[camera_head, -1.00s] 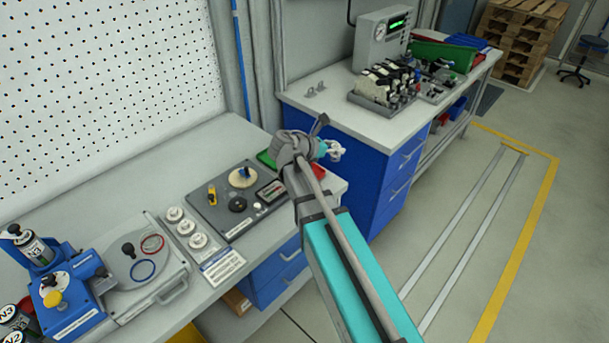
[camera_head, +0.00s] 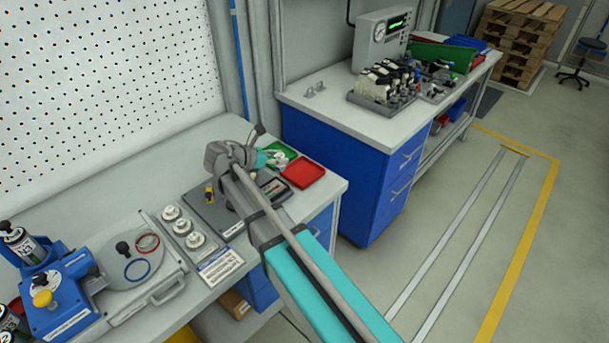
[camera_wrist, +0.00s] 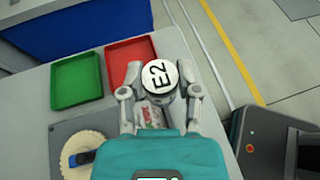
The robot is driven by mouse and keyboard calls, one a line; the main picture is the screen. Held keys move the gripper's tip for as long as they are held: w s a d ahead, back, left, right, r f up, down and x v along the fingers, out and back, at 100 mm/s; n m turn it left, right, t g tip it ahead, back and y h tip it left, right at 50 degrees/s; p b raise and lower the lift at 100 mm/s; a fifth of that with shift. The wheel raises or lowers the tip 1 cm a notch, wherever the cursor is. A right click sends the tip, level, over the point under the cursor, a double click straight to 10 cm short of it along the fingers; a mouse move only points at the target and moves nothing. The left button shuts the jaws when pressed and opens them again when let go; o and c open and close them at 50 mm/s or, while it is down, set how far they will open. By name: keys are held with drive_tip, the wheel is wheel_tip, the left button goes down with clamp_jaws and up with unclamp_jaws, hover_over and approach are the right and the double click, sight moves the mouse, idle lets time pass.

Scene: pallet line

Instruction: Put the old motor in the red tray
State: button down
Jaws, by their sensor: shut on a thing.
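In the head view my gripper (camera_head: 268,158) is over the far right part of the near bench, and the motor is hard to make out there. The red tray (camera_wrist: 118,52) is empty and lies just beyond the motor, slightly left, in the wrist view; it also shows in the head view (camera_head: 304,172). The motor overlaps the tray's near right corner in the picture; its height above the bench is unclear.
An empty green tray (camera_wrist: 77,80) lies left of the red one. A dark grey board (camera_wrist: 64,130) with a pale disc (camera_wrist: 84,150) is nearer. White round-topped parts (camera_head: 183,229) stand in a holder further left. A blue cabinet bench (camera_head: 370,170) stands beyond a gap.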

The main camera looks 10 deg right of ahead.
idle(0.3)
drive_tip(key=shift+w+d+f+b, duration=1.35)
drive_tip(key=shift+w+f+b, duration=0.15)
drive_tip(key=shift+w, duration=0.2)
drive_tip(key=shift+w+d+f+b, duration=1.4)
drive_tip(key=shift+w+f+b, duration=0.1)
drive_tip(key=shift+w, duration=0.25)
drive_tip(key=shift+w+d+f+b, duration=1.35)
drive_tip(key=shift+w+f+b, duration=0.15)
drive_tip(key=shift+w, duration=0.2)
drive_tip(key=shift+f, duration=0.1)
drive_tip(key=shift+w+d+f+b, duration=0.25)
drive_tip(key=shift+w+f+b, duration=0.1)
drive_tip(key=shift+f+b, duration=1.55)
drive_tip(key=shift+b, duration=0.15)
drive_tip(key=shift+f, duration=0.15)
